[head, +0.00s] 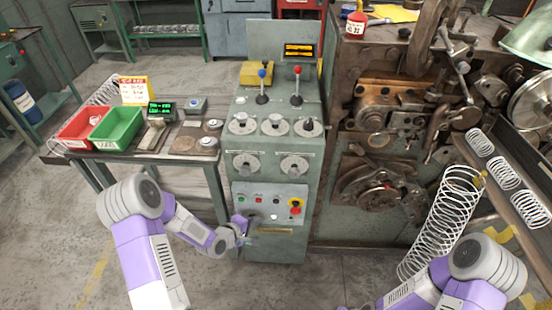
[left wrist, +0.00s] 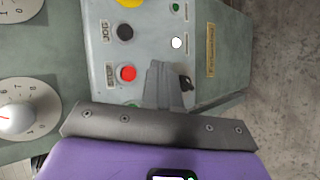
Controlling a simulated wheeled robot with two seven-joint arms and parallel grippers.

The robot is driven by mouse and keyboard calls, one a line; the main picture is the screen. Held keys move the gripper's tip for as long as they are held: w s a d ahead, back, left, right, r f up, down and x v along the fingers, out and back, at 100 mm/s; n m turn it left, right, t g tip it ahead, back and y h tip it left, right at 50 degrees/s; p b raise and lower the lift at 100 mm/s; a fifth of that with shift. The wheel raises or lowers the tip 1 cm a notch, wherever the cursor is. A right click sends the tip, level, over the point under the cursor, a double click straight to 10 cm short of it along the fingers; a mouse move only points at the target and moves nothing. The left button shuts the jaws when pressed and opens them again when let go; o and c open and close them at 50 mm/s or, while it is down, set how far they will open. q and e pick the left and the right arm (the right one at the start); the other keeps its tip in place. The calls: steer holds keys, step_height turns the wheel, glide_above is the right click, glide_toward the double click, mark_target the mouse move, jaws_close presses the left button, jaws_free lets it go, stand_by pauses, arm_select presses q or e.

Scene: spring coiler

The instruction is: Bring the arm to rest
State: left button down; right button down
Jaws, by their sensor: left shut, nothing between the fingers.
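My left gripper (head: 243,228) is shut and empty, in front of the lower left of the button panel (head: 272,192) on the green control pedestal (head: 276,245). In the left wrist view the closed fingers (left wrist: 164,84) point at the panel beside a small dark key-like switch (left wrist: 186,83). A red button (left wrist: 127,73) and a black button (left wrist: 125,32) show close by. I cannot tell whether the fingertips touch the panel. My right arm (head: 455,285) is at the bottom right of the head view; its gripper is not seen.
A table with a red bin (head: 80,127) and a green bin (head: 117,128) stands left of the pedestal. The coiling machine (head: 385,125) stands to the right. A large spring coil (head: 440,220) hangs near my right arm. The floor in front is clear.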

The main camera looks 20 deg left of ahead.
arm_select(q)
steer(key=s+d+f+m+g, duration=0.5)
steer(key=s+d+m, duration=0.1)
steer(key=s, duration=0.5)
steer(key=s+d+f+m+g, duration=0.5)
steer(key=s+d+m, duration=0.1)
steer(key=s, duration=0.4)
steer(key=shift+s+d+f, duration=0.15)
steer(key=shift+s+d, duration=0.2)
steer(key=shift+d, duration=0.5)
